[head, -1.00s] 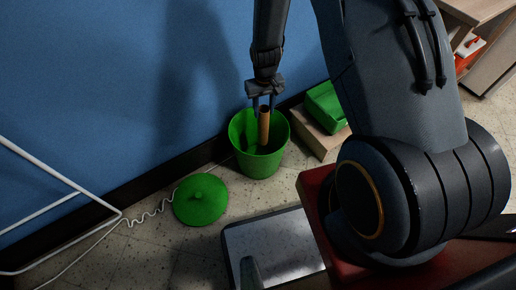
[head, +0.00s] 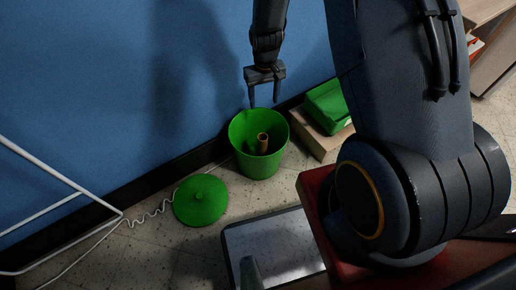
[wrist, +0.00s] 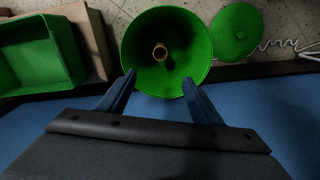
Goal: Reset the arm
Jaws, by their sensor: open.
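My gripper (head: 264,102) is open and empty above the back rim of a green bin (head: 258,165). In the wrist view my gripper (wrist: 158,88) has its two fingers spread on either side of the near rim of the bin (wrist: 195,75). A brown tube (head: 262,143) with an open top stands inside the bin, apart from the fingers. The tube also shows in the wrist view (wrist: 160,51). Its lower end is hidden or in shadow.
A round green lid (head: 200,200) lies on the floor left of the bin. A green box (head: 328,106) sits on a brown box (head: 316,135) to the right. A blue wall (head: 100,80) is close behind. White rails and a coiled cord (head: 150,213) are at left.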

